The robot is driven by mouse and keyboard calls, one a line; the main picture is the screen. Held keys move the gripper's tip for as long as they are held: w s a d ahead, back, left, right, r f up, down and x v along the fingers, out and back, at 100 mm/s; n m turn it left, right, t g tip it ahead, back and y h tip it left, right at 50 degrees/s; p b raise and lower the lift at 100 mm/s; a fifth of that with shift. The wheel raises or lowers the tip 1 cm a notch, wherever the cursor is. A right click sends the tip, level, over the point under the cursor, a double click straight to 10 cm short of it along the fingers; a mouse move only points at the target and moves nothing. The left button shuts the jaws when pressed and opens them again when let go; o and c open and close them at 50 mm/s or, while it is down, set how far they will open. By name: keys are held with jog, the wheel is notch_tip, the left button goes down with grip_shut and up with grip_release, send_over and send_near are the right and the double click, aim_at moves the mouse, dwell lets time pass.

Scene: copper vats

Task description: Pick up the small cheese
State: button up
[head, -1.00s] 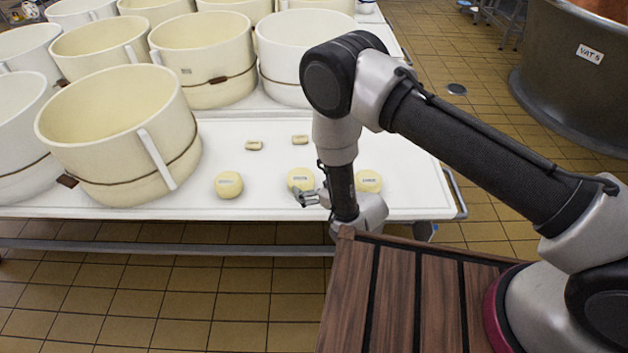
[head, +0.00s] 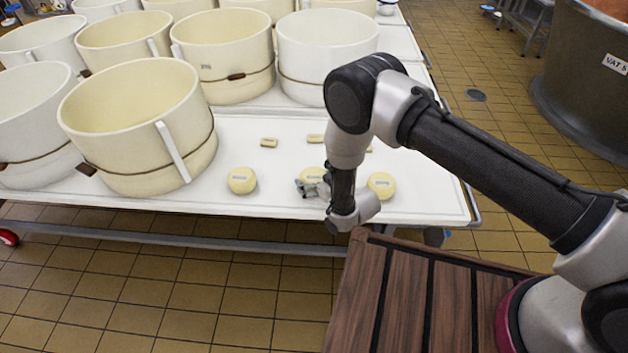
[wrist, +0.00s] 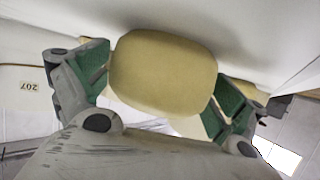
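Three small round pale-yellow cheeses with labels stand in a row near the table's front edge. They are a left one (head: 242,180), a middle one (head: 313,174) and a right one (head: 381,185). My gripper (head: 310,188) is at the middle cheese, reaching in from the front. In the wrist view this cheese (wrist: 163,70) fills the space between the green-padded fingers of my gripper (wrist: 163,85). The fingers are open around it, one on each side and very close. I cannot tell whether both pads touch it. My gripper and forearm partly hide it in the head view.
The white table (head: 300,205) carries several large cream tubs, the nearest one (head: 140,125) left of the cheeses. Small pale blocks (head: 269,142) lie behind the cheeses. A large vat (head: 590,85) stands at the right. My wooden-topped base is in front of the table.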

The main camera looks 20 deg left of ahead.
aim_at(314, 174)
jog(key=c, duration=0.9)
jog(key=shift+r, duration=0.15)
notch_tip(314, 174, up, 10)
jog(key=shift+f, duration=0.1)
